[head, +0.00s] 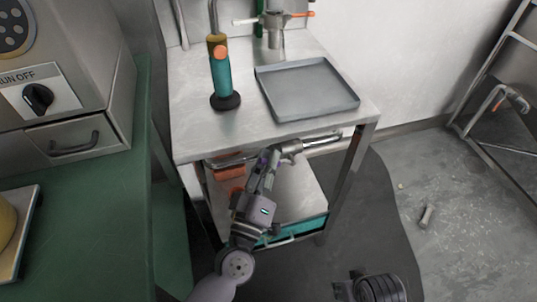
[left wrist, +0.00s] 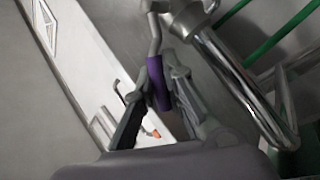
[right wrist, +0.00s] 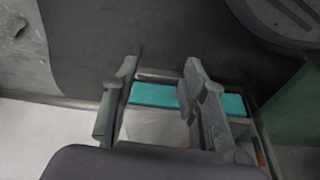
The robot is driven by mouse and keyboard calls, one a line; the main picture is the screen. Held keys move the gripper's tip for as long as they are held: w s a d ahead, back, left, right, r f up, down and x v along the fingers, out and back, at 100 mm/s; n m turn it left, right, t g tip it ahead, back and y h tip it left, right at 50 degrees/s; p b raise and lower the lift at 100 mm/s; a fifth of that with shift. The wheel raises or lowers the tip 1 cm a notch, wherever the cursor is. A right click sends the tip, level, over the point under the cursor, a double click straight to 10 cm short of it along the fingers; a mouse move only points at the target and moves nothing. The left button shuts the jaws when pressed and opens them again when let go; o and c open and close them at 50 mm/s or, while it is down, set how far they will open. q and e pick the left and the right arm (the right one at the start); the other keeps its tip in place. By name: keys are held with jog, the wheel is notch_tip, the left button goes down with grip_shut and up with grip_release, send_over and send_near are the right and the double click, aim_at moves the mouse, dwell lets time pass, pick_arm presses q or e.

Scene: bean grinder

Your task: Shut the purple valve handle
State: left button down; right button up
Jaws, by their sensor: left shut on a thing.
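The purple valve handle (left wrist: 159,84) shows in the left wrist view between the two fingers of my left gripper (left wrist: 160,95). It hangs from a grey metal lever on the valve (left wrist: 187,18) at the end of a shiny pipe (left wrist: 238,78). In the head view my left gripper (head: 262,172) is shut on the handle, just below the pipe (head: 322,139) at the table's front edge. Only a sliver of purple (head: 261,161) shows there. My right gripper (right wrist: 155,100) is open and empty in the right wrist view.
The metal table (head: 190,140) holds a grey tray (head: 310,88) and a teal cylinder (head: 221,78). A teal-edged lower part (head: 293,232) is below. A green counter (head: 90,205) with a machine (head: 60,75) stands left.

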pick_arm(q)
jog(key=p, duration=0.1)
jog(key=m+p, duration=0.1)
jog(key=p, duration=0.1)
jog(key=shift+d+r+g, duration=0.2)
jog(key=shift+r+g, duration=0.1)
pick_arm(e)
jog(key=s+f, duration=0.4)
jog(key=f, duration=0.9)
jog(key=shift+d+g, duration=0.2)
jog(key=shift+g, duration=0.2)
jog(key=shift+w, duration=0.1)
pick_arm(q)
jog(key=c, duration=1.6)
grip_release()
jog(key=shift+w, duration=0.1)
jog(key=shift+c, duration=0.2)
pick_arm(e)
jog(key=shift+r, duration=0.1)
pick_arm(q)
jog(key=shift+s+f, duration=0.1)
jog(key=shift+s, duration=0.1)
jog(key=v, duration=1.1)
jog(key=shift+s+a, duration=0.2)
jog(key=shift+s, duration=0.1)
